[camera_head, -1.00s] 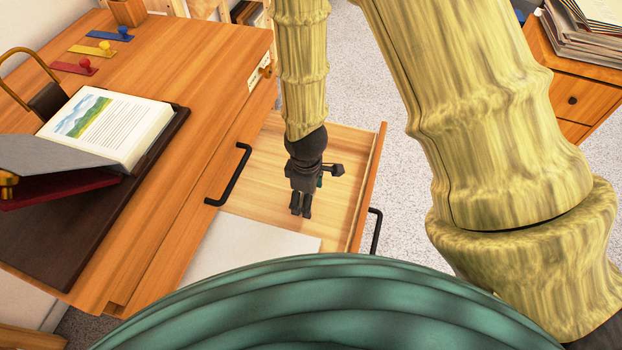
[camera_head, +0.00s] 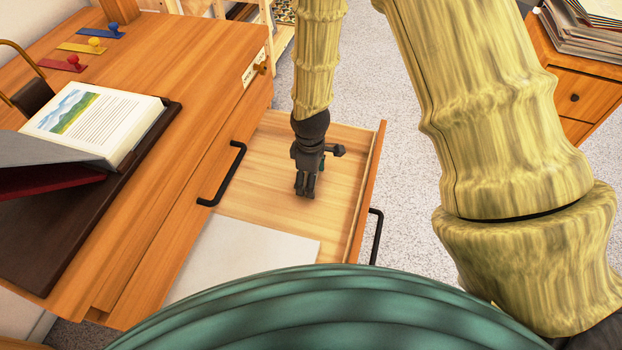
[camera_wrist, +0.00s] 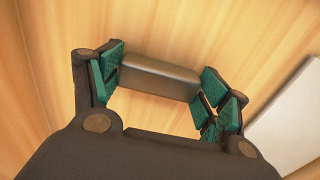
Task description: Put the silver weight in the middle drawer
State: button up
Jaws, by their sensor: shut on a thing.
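The silver weight (camera_wrist: 160,78) is a rounded metallic block between the green finger pads in the wrist view. My gripper (camera_wrist: 161,83) is shut on it, a pad at each end. In the head view my gripper (camera_head: 305,193) points down inside the open drawer (camera_head: 262,190), over its bare wooden floor; the weight is hidden there. I cannot tell whether the weight touches the drawer floor. The drawer is pulled out from the wooden desk (camera_head: 200,75).
A white sheet or pad (camera_head: 245,258) lies in the drawer's near part, and shows at right in the wrist view (camera_wrist: 290,125). An open book (camera_head: 95,122) lies on the desk on a dark board. The drawer's black handle (camera_head: 375,237) is at its right front. Another handle (camera_head: 222,175) is on the desk front.

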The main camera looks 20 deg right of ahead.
jog(key=shift+r, duration=0.1)
jog(key=o, duration=1.3)
notch_tip(320, 180, up, 12)
jog(key=p, duration=0.4)
